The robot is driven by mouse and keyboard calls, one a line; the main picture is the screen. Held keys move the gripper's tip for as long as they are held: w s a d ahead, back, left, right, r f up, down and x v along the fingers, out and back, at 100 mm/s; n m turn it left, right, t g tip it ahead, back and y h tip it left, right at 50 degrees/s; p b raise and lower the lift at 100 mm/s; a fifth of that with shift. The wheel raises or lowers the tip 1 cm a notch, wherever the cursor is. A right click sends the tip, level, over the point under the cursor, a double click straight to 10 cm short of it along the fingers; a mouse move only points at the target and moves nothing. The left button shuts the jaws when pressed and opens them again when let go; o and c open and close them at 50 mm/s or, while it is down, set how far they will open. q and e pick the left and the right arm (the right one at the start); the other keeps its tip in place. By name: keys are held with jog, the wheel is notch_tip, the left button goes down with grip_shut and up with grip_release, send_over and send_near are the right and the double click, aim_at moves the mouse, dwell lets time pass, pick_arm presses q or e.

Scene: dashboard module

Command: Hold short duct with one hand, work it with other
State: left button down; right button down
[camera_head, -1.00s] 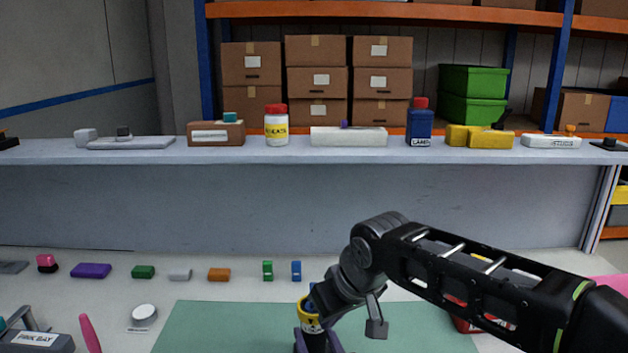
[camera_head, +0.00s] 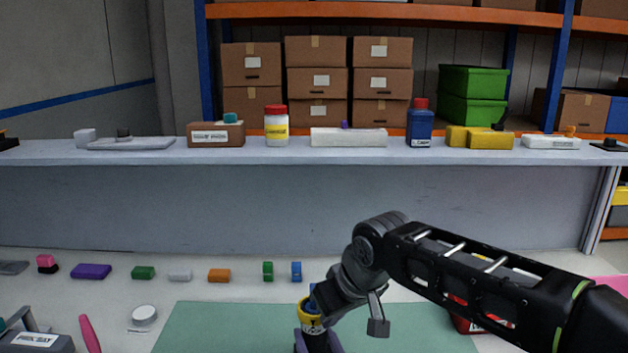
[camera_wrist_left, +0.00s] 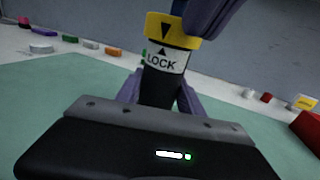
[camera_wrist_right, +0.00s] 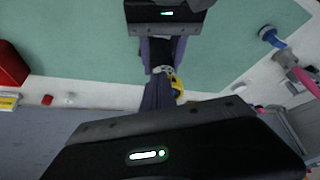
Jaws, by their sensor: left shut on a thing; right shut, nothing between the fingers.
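The short duct is upright, with a black body (camera_wrist_left: 160,88), a white band reading LOCK and a yellow collar (camera_wrist_left: 172,30) with a black triangle. A blue part shows above the collar (camera_head: 312,303). My left gripper (camera_wrist_left: 160,100) is shut on the black body, its purple fingers on either side; it also shows in the right wrist view (camera_wrist_right: 162,52). My right gripper (camera_wrist_right: 160,95) is shut and empty; its purple fingers are beside the yellow collar, which they partly cover. I cannot tell whether they touch it. In the head view my right wrist hides its fingertips.
A green mat (camera_head: 220,325) lies below on the pale table. Several small coloured blocks, such as an orange one (camera_head: 219,275), line its back. A white round piece (camera_head: 144,314) and a pink tool (camera_head: 89,335) are left. A red box (camera_head: 470,322) is behind my right arm.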

jog(key=shift+s+d, duration=0.15)
jog(key=shift+s, duration=0.15)
notch_tip(320, 180, up, 6)
dwell(0.7)
pick_arm(q)
jog(key=c, duration=0.6)
grip_release()
jog(key=shift+c, duration=0.2)
